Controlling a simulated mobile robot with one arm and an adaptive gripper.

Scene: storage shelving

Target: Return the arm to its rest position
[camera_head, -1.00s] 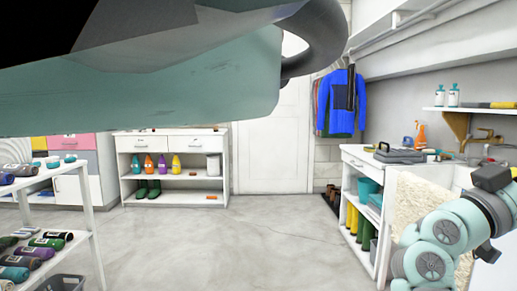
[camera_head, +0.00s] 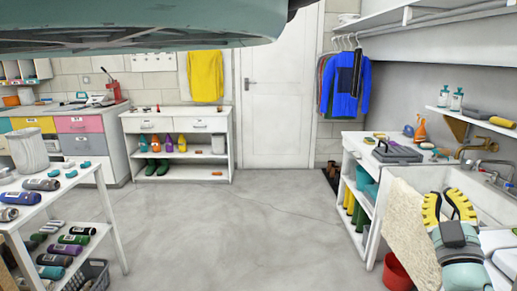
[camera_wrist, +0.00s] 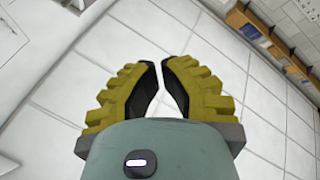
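My gripper (camera_head: 447,207) is at the lower right of the head view, in front of the sink area. Its ribbed yellow fingers point up and away. In the wrist view my gripper (camera_wrist: 161,64) shows two yellow fingers with dark inner pads. Their tips lean close together with a narrow gap between them. Nothing is held in the gap, and pale tiled surface shows behind it. A large teal part of my arm (camera_head: 130,35) fills the top left of the head view.
A white sink counter (camera_head: 408,182) stands at the right, with a red bucket (camera_head: 397,272) below it. A white shelf rack (camera_head: 103,205) with bottles is at the left. A low cabinet (camera_head: 178,126) and a door (camera_head: 277,100) are at the back. The middle floor (camera_head: 245,235) is clear.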

